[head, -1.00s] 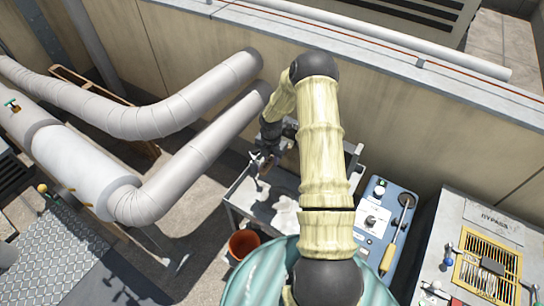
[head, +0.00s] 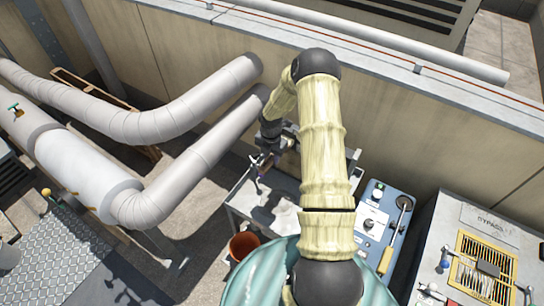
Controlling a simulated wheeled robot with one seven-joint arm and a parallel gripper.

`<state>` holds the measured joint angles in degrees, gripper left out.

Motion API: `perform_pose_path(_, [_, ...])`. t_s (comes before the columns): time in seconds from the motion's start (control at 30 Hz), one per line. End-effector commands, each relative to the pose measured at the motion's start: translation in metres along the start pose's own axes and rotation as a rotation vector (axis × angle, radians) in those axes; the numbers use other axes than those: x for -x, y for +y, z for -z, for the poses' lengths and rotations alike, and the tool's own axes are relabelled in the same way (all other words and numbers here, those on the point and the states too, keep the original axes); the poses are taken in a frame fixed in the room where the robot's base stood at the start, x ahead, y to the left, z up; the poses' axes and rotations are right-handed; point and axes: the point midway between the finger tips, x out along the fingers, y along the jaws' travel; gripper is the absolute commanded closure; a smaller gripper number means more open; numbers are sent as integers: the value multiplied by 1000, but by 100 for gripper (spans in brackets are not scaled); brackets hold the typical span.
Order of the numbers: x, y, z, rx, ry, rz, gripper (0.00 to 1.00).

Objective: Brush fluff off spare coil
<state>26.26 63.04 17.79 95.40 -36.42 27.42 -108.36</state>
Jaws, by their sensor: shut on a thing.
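My gripper (head: 264,160) is over the left part of a grey metal work table (head: 238,206), left of my pale arm. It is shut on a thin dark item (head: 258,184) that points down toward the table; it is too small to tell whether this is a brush. A pale whitish patch (head: 285,214) lies on the table below and right of the gripper; I cannot tell whether it is fluff. A grey part (head: 352,160) shows just right of my arm, mostly hidden, and I cannot tell whether it is the spare coil.
A terracotta-coloured pot (head: 243,245) stands at the table's front. A blue panel box (head: 375,222) with a long-handled tool is to the right. Thick lagged pipes (head: 175,190) are close on the left; a wall is behind.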

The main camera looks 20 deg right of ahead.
Motion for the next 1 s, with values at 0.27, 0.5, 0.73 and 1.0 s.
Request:
perform_pose_path(0.27, [9, 0, -2, -2, -4, -2, 91])
perform_pose_path(0.5, [6, 0, -1, -1, -3, -1, 91])
perform_pose_path(0.73, [-7, 0, 0, -1, -2, -1, 91])
perform_pose_path(1.0, [-22, 0, 1, -1, -1, -1, 91])
